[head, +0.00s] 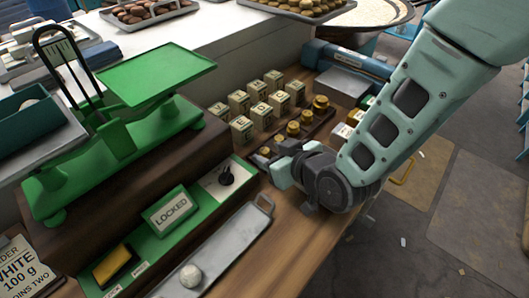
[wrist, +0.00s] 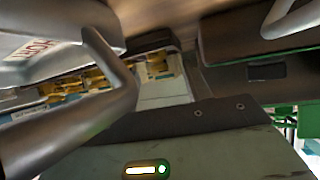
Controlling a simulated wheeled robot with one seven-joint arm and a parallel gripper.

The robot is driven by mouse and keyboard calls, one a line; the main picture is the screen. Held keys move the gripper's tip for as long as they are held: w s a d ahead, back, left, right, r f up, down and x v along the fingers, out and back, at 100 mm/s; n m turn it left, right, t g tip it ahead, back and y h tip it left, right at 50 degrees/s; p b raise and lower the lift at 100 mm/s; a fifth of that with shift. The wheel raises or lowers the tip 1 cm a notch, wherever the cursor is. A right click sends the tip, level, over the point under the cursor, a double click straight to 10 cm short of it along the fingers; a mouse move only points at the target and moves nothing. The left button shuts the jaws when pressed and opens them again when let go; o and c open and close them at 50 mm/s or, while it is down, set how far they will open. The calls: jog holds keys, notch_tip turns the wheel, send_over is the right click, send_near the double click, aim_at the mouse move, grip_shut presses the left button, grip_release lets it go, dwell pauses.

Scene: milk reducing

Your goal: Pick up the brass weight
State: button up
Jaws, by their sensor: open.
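Several brass weights stand in a row in a dark wooden holder on the wooden bench, among them a larger one (head: 320,103), a middle one (head: 308,116) and a smaller one (head: 293,128). Which one is the task's brass weight, I cannot tell. My gripper (head: 277,164) is low over the bench at the near end of this row, beside the holder. It is open, and I see nothing held in it. My wrist hides part of the row's near end. The wrist view is dark and close, with brass-coloured shapes (wrist: 155,65) partly blocked.
Several cream blocks (head: 240,103) stand left of the weights. A green balance scale (head: 110,130) stands on a dark plinth at left. A "LOCKED" sign (head: 171,209) and a grey tray (head: 222,247) with a pale round lump (head: 190,276) are in front.

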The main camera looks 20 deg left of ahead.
jog(key=shift+x, duration=1)
grip_shut()
notch_tip(320, 180, up, 10)
jog(key=p, duration=0.5)
